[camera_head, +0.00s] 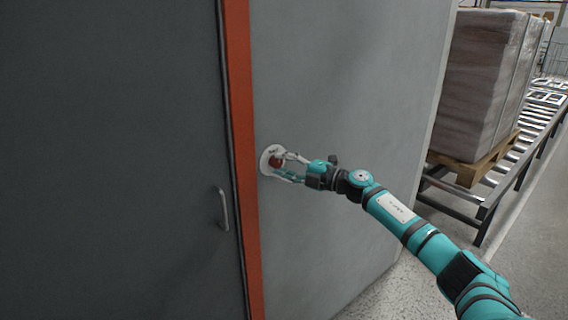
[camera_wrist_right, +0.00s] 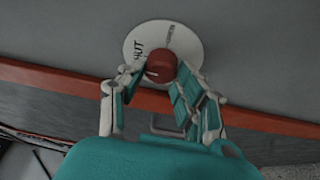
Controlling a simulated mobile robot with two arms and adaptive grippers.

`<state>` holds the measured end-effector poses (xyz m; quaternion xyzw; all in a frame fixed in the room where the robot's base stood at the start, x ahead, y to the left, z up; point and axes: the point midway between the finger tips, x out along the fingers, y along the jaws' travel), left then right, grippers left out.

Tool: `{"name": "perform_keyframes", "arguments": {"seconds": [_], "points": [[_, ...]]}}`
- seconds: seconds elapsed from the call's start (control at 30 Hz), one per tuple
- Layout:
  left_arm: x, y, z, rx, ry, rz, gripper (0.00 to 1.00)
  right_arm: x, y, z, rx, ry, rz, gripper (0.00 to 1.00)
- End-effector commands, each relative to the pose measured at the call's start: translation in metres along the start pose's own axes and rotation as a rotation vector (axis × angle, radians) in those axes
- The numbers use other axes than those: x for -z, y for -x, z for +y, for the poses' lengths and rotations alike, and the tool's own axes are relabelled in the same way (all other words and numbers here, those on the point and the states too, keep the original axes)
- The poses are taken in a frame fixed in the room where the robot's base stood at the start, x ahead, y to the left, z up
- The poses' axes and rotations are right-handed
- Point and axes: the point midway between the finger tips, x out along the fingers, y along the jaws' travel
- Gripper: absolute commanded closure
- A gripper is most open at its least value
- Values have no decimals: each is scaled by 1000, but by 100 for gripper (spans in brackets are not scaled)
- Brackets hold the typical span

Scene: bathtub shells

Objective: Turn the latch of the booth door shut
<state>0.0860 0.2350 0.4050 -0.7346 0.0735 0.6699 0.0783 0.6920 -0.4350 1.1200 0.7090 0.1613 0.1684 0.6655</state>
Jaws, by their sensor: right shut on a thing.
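The latch is a red round knob (camera_head: 276,161) on a white round plate (camera_head: 265,166) on the grey wall, just right of the door's orange frame. My right gripper (camera_head: 283,165) is shut on the knob. In the right wrist view the red knob (camera_wrist_right: 161,66) sits between the fingertips of my right gripper (camera_wrist_right: 160,76), with a pale mark on it pointing left. Dark lettering on the plate (camera_wrist_right: 187,42) reads partly "HUT" at the left; other lettering at the right is too small to read. The dark grey booth door (camera_head: 110,150) sits flush beside its frame. My left gripper is not in view.
A metal pull handle (camera_head: 223,209) sticks out from the door. The orange frame (camera_head: 242,130) runs between door and wall. At the right, a wrapped stack (camera_head: 480,85) on a wooden pallet (camera_head: 470,168) stands on a roller conveyor (camera_head: 535,125). Speckled floor is clear below.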

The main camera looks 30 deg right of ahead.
Motion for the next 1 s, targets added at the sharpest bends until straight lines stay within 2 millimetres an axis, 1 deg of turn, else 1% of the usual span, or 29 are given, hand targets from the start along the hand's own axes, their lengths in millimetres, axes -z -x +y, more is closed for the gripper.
{"name": "perform_keyframes", "arguments": {"seconds": [0.3,0.7,0.73,0.9,1.0], "points": [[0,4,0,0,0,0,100,0,0,-1,31,68,1,98],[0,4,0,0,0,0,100,1,0,-2,33,73,2,98],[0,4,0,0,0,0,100,1,0,-2,34,73,2,65],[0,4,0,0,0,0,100,1,0,-1,32,72,1,43],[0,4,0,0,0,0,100,0,0,-1,31,72,1,43]]}}
